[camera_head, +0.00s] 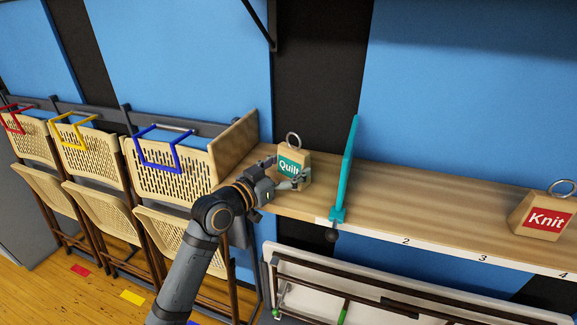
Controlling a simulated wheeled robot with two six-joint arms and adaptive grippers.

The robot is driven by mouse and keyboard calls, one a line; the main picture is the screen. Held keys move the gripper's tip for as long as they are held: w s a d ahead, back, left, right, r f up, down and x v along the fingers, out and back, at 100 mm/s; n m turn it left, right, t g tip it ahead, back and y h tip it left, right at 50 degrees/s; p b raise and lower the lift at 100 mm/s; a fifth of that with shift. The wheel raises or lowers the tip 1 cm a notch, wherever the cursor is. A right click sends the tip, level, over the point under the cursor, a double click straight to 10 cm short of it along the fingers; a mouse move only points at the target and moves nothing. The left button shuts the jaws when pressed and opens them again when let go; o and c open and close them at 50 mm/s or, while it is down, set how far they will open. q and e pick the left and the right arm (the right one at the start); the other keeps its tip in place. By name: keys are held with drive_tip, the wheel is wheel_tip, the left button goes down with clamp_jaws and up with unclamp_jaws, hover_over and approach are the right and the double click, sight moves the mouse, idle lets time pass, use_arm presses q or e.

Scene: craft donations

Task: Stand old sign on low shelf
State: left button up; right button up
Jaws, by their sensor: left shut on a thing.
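A wooden block sign with a teal "Quilt" label (291,165) and a metal ring on top is at the left end of the wooden shelf (400,208). My left gripper (285,181) is shut on this sign from the front left, its fingers covering the label's lower part. The sign looks upright; I cannot tell whether its base touches the shelf. A second wooden sign with a red "Knit" label (546,218) and a ring stands on the shelf at the far right. My right gripper is not in view.
A teal upright divider (347,170) stands on the shelf just right of the Quilt sign. The shelf between divider and Knit sign is clear, its front edge numbered. Folding chairs (170,172) hang at left; a folded white table (390,285) is below the shelf.

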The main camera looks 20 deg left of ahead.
use_arm(q)
drive_tip(key=o, duration=1.2)
drive_tip(key=shift+f, duration=0.15)
